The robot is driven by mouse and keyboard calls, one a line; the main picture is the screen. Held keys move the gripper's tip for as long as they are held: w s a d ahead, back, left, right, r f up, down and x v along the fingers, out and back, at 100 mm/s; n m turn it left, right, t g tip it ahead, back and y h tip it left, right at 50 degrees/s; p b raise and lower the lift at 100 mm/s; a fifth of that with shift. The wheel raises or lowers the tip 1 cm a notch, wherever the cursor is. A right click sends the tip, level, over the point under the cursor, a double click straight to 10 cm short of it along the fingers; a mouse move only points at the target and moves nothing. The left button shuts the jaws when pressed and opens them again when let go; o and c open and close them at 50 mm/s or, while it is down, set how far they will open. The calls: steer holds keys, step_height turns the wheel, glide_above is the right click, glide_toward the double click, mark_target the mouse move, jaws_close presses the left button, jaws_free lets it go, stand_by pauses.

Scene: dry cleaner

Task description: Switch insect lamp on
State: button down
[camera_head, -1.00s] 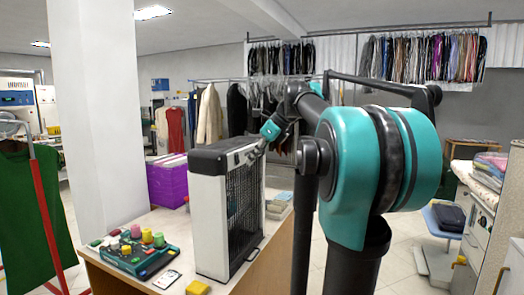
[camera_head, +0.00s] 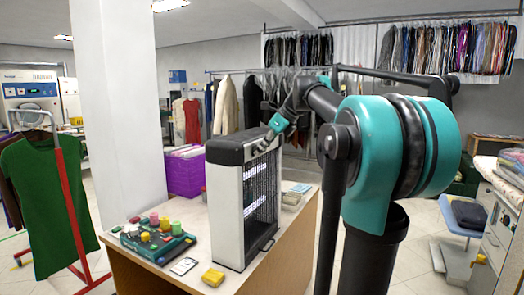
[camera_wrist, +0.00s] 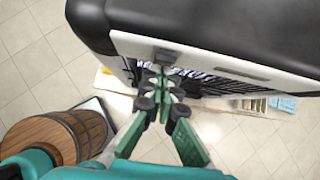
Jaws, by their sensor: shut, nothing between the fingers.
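The insect lamp (camera_head: 228,210) is a white box with a black top and a dark grille on its right side. It stands upright on the counter. Bright white tubes show glowing behind the grille, and bright streaks also show in the wrist view of the lamp (camera_wrist: 225,62). My gripper (camera_head: 266,143) is at the upper edge of the grille side, just below the black top. In the wrist view my gripper (camera_wrist: 163,78) is shut and empty, its tips at a small grey part on the white frame (camera_wrist: 163,56). The tips hide most of that part.
A white pillar (camera_head: 122,100) stands left. A wooden barrel (camera_wrist: 55,138) shows in the wrist view.

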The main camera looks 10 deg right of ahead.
steer(key=shift+r, duration=0.15)
steer(key=shift+r, duration=0.75)
steer(key=s+d+f+v, duration=0.1)
steer(key=d+v, duration=0.1)
steer(key=v, duration=1)
steer(key=shift+s, duration=0.3)
steer(key=shift+d+f, duration=0.1)
steer(key=shift+d, duration=0.05)
